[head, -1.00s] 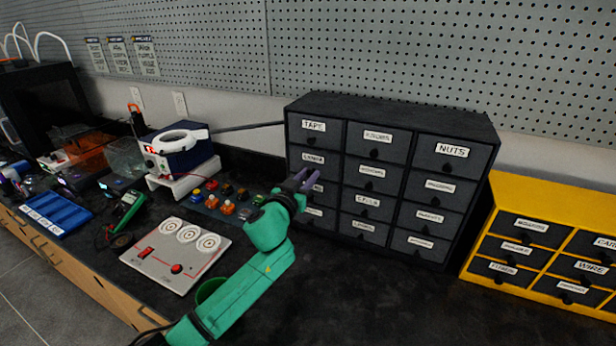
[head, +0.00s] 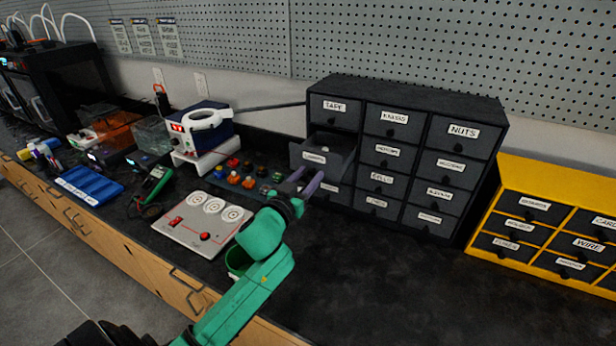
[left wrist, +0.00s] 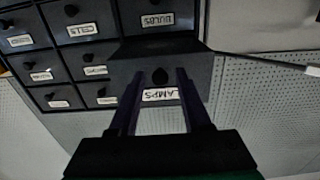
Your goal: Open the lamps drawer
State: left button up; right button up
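The lamps drawer (head: 334,164) is in the left column of the dark cabinet, second from the top. It is pulled part way out, and a small pale item shows inside. In the left wrist view, its front (left wrist: 208,82) is upside down with a dark round knob and a label reading "AMPS", the first letter hidden by a finger. My left gripper (head: 303,182) is in front of the drawer. In the left wrist view, its purple fingers (left wrist: 157,82) are spread, with the knob between them and a gap on each side. My right gripper is not in view.
The other drawers of the cabinet (head: 420,95) look shut. A yellow drawer cabinet (head: 545,172) stands to its right. A white panel (head: 202,222), several coloured parts, a blue tray (head: 90,184) and a green meter (head: 153,185) lie to the left. The counter before the cabinet is clear.

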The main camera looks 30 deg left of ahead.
pick_arm(q)
jog(key=shift+s, duration=0.1)
jog(key=shift+s+f, duration=0.1)
jog(key=shift+s, duration=0.15)
jog(key=s+b, duration=0.1)
jog(key=s, duration=1.3)
jog(key=shift+d+r+b, duration=0.2)
jog(key=shift+d+b, duration=0.15)
jog(key=shift+d, duration=0.1)
